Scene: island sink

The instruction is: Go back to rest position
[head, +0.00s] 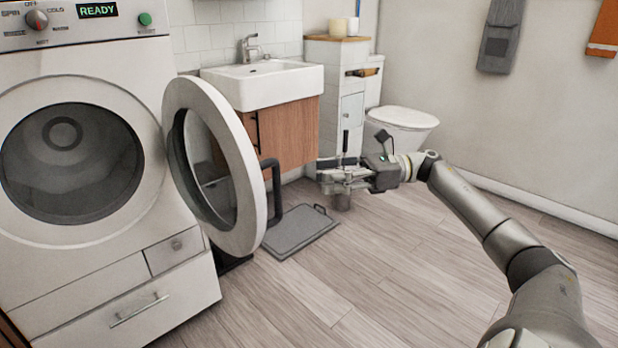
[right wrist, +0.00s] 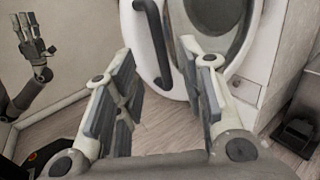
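My right gripper (head: 326,178) is to the right of the open washer door in the head view, with its arm coming in from the right. In the right wrist view its two fingers (right wrist: 160,70) stand apart with nothing between them. The door's dark handle (right wrist: 154,42) is ahead of the fingers, apart from them. My left gripper (right wrist: 38,38) shows small at the left of the right wrist view, raised and apart from the washer; its finger opening is unclear. It is not in the head view.
The washer (head: 110,260) stands at left, its round door (head: 252,190) swung open. Behind are a sink (head: 262,85), a toilet (head: 402,118) and a narrow cabinet (head: 352,108). A grey bin or scale-like object (head: 300,232) sits on the floor. The central floor is clear.

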